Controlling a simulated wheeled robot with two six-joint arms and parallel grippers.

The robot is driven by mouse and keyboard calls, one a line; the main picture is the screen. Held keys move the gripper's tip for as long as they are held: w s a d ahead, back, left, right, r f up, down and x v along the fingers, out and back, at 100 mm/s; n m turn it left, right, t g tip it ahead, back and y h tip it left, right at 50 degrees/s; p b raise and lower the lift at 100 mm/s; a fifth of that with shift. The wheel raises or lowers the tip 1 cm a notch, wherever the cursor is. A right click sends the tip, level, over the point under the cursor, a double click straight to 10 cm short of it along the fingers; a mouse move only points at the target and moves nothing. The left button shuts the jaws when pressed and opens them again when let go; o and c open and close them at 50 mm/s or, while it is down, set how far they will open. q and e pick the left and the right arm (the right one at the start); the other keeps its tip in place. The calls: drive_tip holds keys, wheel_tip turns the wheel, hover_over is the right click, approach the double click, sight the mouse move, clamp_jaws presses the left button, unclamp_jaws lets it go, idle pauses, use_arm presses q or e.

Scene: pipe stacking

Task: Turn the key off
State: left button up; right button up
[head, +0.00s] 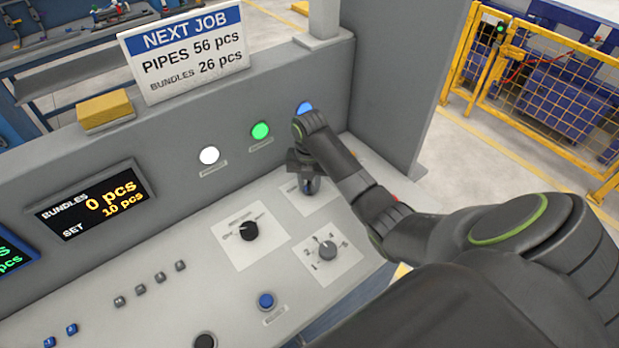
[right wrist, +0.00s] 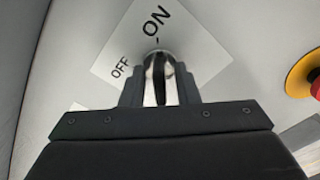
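The key switch sits on a white plate (right wrist: 118,45) marked OFF and ON, seen in the right wrist view. The key (right wrist: 158,78) shows as a dark upright strip against a silver round lock, in line with the ON mark. My right gripper (right wrist: 160,92) has one finger on each side of the key, with silver showing between key and fingers, so it looks open around it. In the head view my right gripper (head: 309,184) points down at the panel and hides most of the key and its plate. My left gripper is not in view.
A black rotary knob (head: 249,231) and a grey selector knob (head: 327,250) sit close to my right gripper. White, green and blue round lights (head: 304,108) line the panel's upright wall. A red emergency button (right wrist: 316,84) on yellow is at the right wrist view's right edge.

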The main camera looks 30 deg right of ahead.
clamp_jaws()
drive_tip(key=n+p, duration=0.1)
drive_tip(key=n, duration=0.1)
drive_tip(key=shift+r+n, duration=0.1)
drive_tip(key=shift+n, duration=0.7)
drive_tip(key=shift+n+p, duration=0.4)
drive_tip(key=shift+n, duration=1.3)
drive_tip(key=shift+o, duration=1.5)
unclamp_jaws()
